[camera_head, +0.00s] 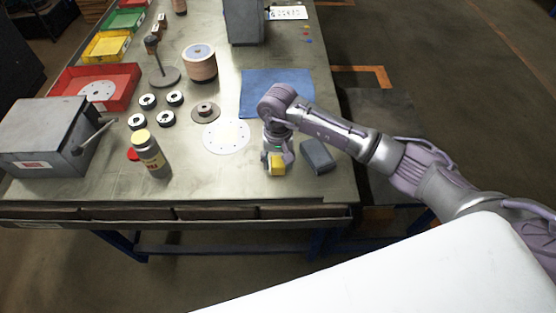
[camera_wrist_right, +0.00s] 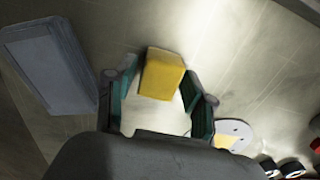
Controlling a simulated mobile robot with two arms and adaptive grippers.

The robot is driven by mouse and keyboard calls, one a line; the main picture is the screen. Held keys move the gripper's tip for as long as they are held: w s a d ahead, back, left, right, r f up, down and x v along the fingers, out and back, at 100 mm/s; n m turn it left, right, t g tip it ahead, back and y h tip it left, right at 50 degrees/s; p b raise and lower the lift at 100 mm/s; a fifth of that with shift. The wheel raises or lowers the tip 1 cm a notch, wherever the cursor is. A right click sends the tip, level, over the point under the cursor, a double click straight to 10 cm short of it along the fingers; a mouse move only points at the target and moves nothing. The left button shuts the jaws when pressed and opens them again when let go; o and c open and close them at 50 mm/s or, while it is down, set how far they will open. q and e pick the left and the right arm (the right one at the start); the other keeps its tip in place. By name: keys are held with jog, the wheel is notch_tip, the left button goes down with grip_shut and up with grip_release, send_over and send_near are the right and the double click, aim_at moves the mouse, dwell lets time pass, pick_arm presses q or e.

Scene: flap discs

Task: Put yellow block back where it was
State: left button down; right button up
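The yellow block (camera_head: 277,165) is near the table's front edge, at the lower end of my right gripper (camera_head: 278,155). In the right wrist view the yellow block (camera_wrist_right: 162,75) sits between the fingertips of my right gripper (camera_wrist_right: 160,85). Narrow gaps show between its sides and the fingers, which look open around it. Whether its underside touches the table is hidden. My left gripper is not in view.
A dark grey block (camera_head: 317,156) lies close to the right of the gripper. A white perforated disc (camera_head: 227,136) lies to the left. A blue mat (camera_head: 262,90) is behind. A bottle (camera_head: 150,153), black-rimmed rings (camera_head: 167,118), red bin (camera_head: 128,78) and grey box (camera_head: 40,137) stand further left.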

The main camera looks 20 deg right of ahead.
aim_at(278, 162)
jog(key=shift+o, duration=0.2)
jog(key=shift+r+p, duration=0.25)
jog(key=shift+p, duration=0.05)
jog(key=shift+w+r+b, duration=0.1)
jog(key=shift+r+b, duration=0.25)
notch_tip(278, 162, up, 11)
jog(key=b, duration=0.3)
